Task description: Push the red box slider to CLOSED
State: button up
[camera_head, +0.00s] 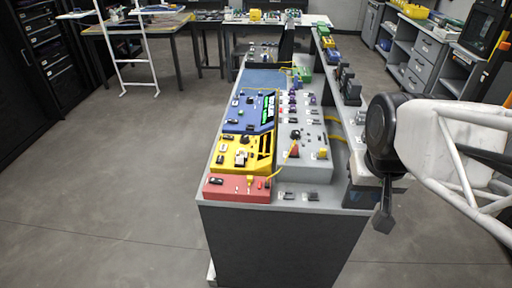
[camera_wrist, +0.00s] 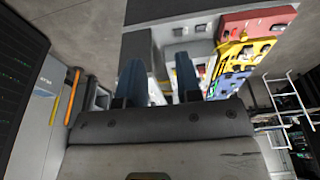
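The red box (camera_head: 236,191) is at the near left end of the bench, in front of the yellow box. It has a black part (camera_head: 216,181) at its left and small light and red parts to the right. I cannot tell which is the slider or how it is set. In the wrist view the red box (camera_wrist: 243,21) is at the upper right, beyond the fingers. My gripper (camera_wrist: 160,78) has two dark fingers apart with nothing held between them. In the head view my gripper (camera_head: 383,220) hangs right of the bench's near end, well away from the red box.
The yellow box (camera_head: 230,160) and blue box (camera_head: 240,122) stand behind the red box. A grey panel (camera_head: 313,170) with knobs and a yellow cable lies to their right. Open floor lies left of the bench.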

jog(key=w+a+f, duration=0.2)
jog(key=w+a, duration=0.3)
jog(key=w, duration=0.5)
jog(key=g, duration=0.2)
send_over(250, 177)
jog(key=f, duration=1.6)
jog(key=shift+s+d, duration=0.1)
jog(key=shift+d, duration=0.2)
jog(key=shift+a+f, duration=0.35)
jog(key=shift+a, duration=0.05)
jog(key=shift+f, duration=0.15)
jog(key=shift+f, duration=3.75)
grip_shut()
